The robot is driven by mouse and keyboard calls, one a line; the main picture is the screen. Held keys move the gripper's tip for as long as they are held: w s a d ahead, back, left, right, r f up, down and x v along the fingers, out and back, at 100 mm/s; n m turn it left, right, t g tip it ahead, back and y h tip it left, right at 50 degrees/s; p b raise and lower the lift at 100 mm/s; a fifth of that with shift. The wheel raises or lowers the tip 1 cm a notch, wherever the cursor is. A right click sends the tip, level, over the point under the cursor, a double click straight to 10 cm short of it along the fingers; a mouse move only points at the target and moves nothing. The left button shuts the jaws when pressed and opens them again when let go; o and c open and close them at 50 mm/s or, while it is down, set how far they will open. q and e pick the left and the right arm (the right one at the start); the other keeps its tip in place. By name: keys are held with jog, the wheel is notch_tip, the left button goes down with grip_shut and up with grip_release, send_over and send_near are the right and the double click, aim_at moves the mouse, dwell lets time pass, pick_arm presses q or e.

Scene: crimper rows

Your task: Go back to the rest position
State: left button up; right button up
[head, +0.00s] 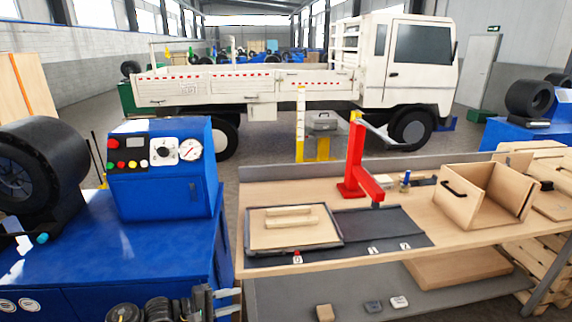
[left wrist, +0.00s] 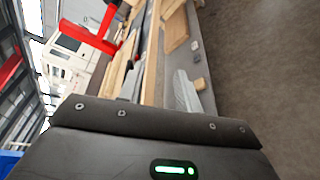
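What seems to be my left gripper (head: 203,300) shows low in the head view, in front of the gap between the blue crimper cabinet and the wooden workbench. I see nothing held. My right gripper is not in view.
The blue cabinet (head: 120,255) carries a control box (head: 165,185) at left. The workbench (head: 440,238) at right holds a framed tray (head: 262,246), a red stand (head: 356,160) and an open wooden box (head: 462,210). Small blocks lie on its lower shelf (head: 275,292). A truck (head: 420,85) stands behind.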

pick_arm(q)
jog(key=w+a+f+m+t+y, duration=0.35)
jog(key=w+f+m, duration=0.2)
jog(key=f, duration=0.25)
jog(key=s+a+f+m+g+y+b, duration=0.15)
jog(key=s+f, duration=0.25)
jog(key=f, duration=0.4)
jog(key=s+a+f+m+y, duration=0.2)
jog(key=s+a+f+y, duration=0.1)
jog(key=s+f, duration=0.3)
jog(key=s+a+f+m+g+y, duration=0.1)
jog(key=s+a+f+y, duration=0.15)
jog(key=f, duration=0.65)
jog(key=s+a+f+m+g+y+b, duration=0.1)
jog(key=s+f+m+g+y, duration=0.1)
jog(key=s+f, duration=0.75)
jog(key=s+f+g+b, duration=0.1)
jog(key=s+f, duration=0.3)
jog(key=s, duration=1.4)
jog(key=s+f+m+g+y+b, duration=0.1)
jog(key=s+f+g, duration=0.3)
jog(key=s, duration=1.4)
jog(key=shift+f, duration=0.75)
